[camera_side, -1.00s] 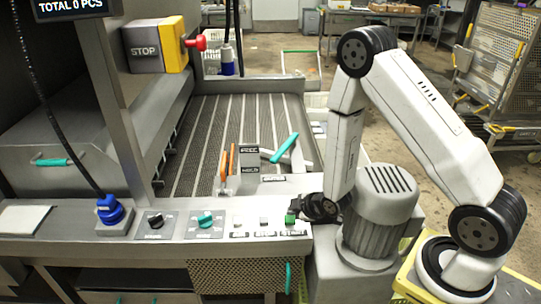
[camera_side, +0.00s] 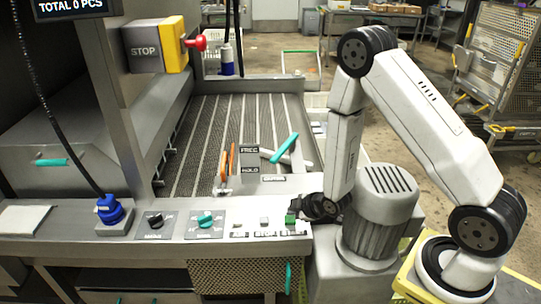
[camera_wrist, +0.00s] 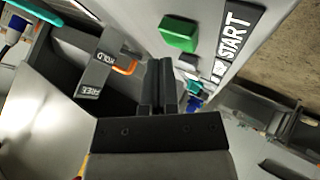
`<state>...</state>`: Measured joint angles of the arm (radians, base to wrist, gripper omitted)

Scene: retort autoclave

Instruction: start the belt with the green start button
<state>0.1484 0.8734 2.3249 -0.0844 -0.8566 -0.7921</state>
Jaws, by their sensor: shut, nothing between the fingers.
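The green start button (camera_side: 291,217) is at the right end of the grey control panel (camera_side: 120,245). In the wrist view the green button (camera_wrist: 179,35) stands raised on the panel beside a black START label (camera_wrist: 237,35). My gripper (camera_side: 306,207) is just right of the button in the side view, low over the panel's end. In the wrist view my gripper's fingers (camera_wrist: 158,75) are together and empty, with the button above and slightly right of their tips. I cannot tell whether a finger touches the button.
Other small buttons (camera_side: 264,221), a teal knob (camera_side: 205,219) and a black knob (camera_side: 155,221) line the panel leftward. Behind it, an orange lever (camera_side: 226,163) and FREE/HOLD sign (camera_side: 250,161) stand before the slatted belt (camera_side: 200,130). A grey motor (camera_side: 378,215) stands right of my gripper.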

